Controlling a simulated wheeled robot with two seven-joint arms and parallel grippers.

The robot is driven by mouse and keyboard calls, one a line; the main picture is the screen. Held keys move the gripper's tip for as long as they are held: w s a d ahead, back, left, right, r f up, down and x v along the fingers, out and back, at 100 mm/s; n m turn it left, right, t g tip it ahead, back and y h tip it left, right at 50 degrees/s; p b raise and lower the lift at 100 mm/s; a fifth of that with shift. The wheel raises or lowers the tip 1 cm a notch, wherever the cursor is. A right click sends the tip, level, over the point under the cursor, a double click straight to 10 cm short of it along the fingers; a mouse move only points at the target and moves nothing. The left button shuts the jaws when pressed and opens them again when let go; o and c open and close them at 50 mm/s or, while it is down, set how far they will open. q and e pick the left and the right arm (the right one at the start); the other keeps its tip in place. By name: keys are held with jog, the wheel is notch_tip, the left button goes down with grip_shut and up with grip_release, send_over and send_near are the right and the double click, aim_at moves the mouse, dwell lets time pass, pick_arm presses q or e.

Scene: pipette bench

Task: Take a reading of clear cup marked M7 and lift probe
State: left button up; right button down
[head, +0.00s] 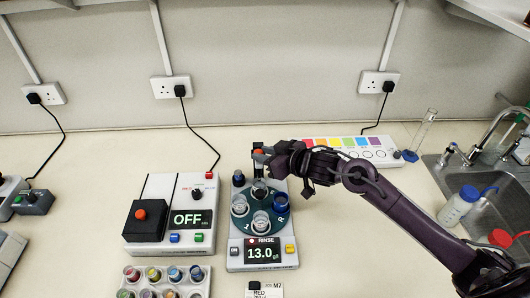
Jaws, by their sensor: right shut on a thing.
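The meter (237,262) stands at the middle of the bench, with a teal turntable (247,225) on top. Its display (262,252) reads RINSE and 13.0 g/l. My right gripper (262,155) is above the back of the meter, shut on what looks like the probe's dark and red top (258,150). The probe's tip is hidden or unclear. My left gripper is out of view.
A device reading OFF (187,218) stands at the left. A rack of coloured vials (200,285) is in front of it. A colour-striped box (345,142), a sink and bottles are at the right.

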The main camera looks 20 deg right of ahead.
jog(key=shift+w+r, duration=0.1)
jog(key=shift+r, duration=0.15)
jog(key=c, duration=1.5)
grip_release()
jog(key=shift+r, duration=0.1)
jog(key=shift+o, duration=1.3)
jog(key=shift+s+d+b, duration=0.3)
jog(key=shift+s+b, duration=0.05)
jog(key=shift+s, duration=0.15)
jog(key=b+v, duration=0.1)
jog(key=v, duration=0.6)
jog(key=shift+a, duration=0.1)
